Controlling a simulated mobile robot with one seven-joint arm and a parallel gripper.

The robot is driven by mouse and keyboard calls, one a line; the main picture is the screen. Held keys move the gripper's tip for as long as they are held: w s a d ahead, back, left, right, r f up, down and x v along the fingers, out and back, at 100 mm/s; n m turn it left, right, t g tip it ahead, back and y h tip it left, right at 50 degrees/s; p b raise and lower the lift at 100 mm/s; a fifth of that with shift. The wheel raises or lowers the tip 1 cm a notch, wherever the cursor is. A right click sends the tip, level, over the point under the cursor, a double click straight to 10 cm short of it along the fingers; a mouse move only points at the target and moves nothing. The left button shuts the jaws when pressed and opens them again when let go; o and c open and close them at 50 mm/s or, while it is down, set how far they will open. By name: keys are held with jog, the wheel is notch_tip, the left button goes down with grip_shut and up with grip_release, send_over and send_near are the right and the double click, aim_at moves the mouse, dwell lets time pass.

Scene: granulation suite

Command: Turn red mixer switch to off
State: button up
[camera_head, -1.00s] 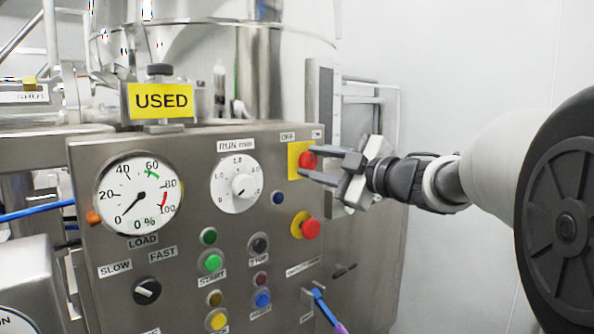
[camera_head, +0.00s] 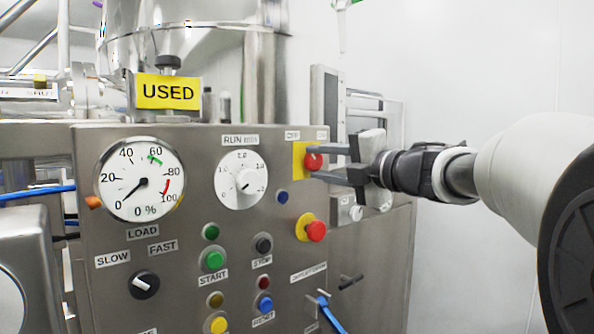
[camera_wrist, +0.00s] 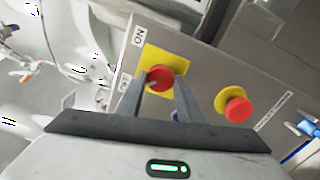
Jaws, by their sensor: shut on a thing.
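The red mixer switch (camera_head: 313,161) is a round red knob on a yellow square plate, at the upper right of the steel control panel. An OFF label (camera_head: 292,135) sits above the plate's left side, with an ON label (camera_head: 321,135) to its right. My gripper (camera_head: 321,163) reaches in from the right, one finger above and one below the knob, shut on it. In the wrist view, the red knob (camera_wrist: 158,78) lies between the two fingers (camera_wrist: 157,90). The fingers hide part of its rim. I cannot tell the knob's exact angle.
A red push button (camera_head: 315,231) on a yellow collar sits just below the switch. A pressure-style load gauge (camera_head: 140,180), a white run dial (camera_head: 241,179) and several coloured buttons fill the panel. A yellow USED sign (camera_head: 168,92) stands on top.

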jog(key=shift+n, duration=0.6)
jog(key=o, duration=1.1)
jog(key=shift+c, duration=0.2)
jog(key=p+v, duration=0.1)
jog(key=v, duration=1.6)
jog(key=shift+s+d, duration=0.15)
jog(key=shift+s, duration=0.05)
jog(key=shift+w+r, duration=0.1)
jog(key=shift+r, duration=0.05)
